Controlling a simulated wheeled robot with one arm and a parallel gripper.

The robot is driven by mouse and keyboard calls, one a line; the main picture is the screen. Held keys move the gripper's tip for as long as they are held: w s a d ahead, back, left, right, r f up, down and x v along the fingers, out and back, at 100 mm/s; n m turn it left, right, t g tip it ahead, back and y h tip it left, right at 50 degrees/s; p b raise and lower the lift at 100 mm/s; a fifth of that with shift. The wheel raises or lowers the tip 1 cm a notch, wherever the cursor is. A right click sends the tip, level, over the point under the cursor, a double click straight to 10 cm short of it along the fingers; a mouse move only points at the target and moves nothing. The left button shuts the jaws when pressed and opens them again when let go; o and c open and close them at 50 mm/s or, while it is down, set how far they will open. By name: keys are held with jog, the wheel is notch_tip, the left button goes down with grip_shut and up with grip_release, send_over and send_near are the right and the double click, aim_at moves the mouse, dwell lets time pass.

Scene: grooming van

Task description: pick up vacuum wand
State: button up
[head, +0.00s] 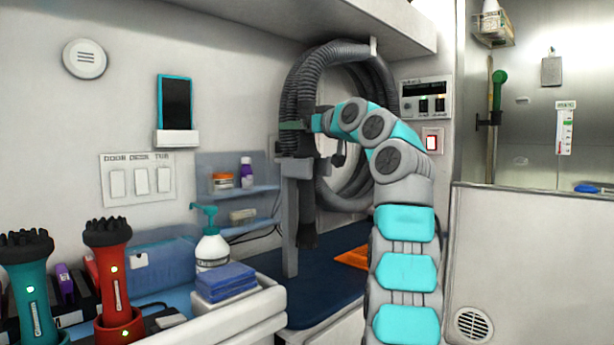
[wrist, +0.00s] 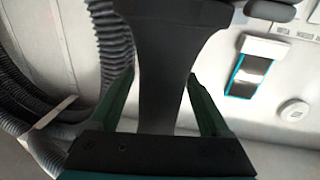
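The vacuum wand (wrist: 160,60) is a dark grey piece that widens toward the top of the wrist view. It stands between the two green fingers of my gripper (wrist: 161,80). The fingertips are close to its two sides; I cannot tell whether both touch it. In the head view my gripper (head: 293,126) reaches the wand's place at the grey post, in front of the coiled hose. There the wand (head: 302,168) is dark and upright, partly hidden by my gripper and arm.
A ribbed grey hose (head: 300,75) hangs coiled on the wall behind my gripper. A grey post (head: 291,230) stands below it. Shelves with small bottles (head: 246,172) are to the left. A counter (head: 262,305) holds a pump bottle, blue cloths and red and teal grooming tools. An overhead cabinet (head: 330,22) is above.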

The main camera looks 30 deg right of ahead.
grip_shut()
dwell(0.4)
dwell(0.4)
